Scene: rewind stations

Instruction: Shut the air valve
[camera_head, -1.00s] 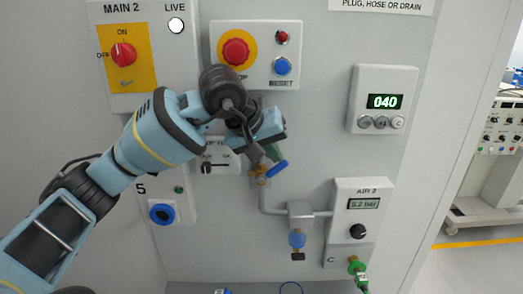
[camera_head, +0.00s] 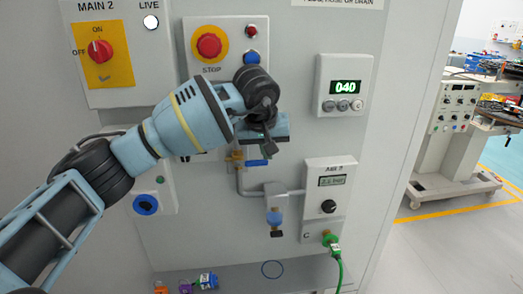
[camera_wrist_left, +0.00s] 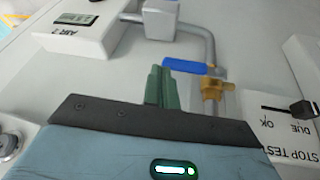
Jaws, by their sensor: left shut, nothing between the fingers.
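The air valve has a brass body (camera_head: 235,158) and a blue lever (camera_head: 257,163). The lever lies level, pointing right, across the upright grey pipe below the valve. The wrist view shows the blue lever (camera_wrist_left: 185,66) and the brass body (camera_wrist_left: 212,90) too. My left gripper (camera_head: 268,151) is just above the lever's right end in the head view. Its green fingers (camera_wrist_left: 160,86) are shut with nothing between them, beside the lever's free end; I cannot tell whether they touch it. My right gripper is not in view.
The AIR 2 box (camera_head: 331,182) with its display and black knob is right of the valve. A filter unit (camera_head: 274,210) hangs between them. A green hose (camera_head: 338,262) plugs in below. The red stop button (camera_head: 209,45) and the 040 panel (camera_head: 345,86) are above.

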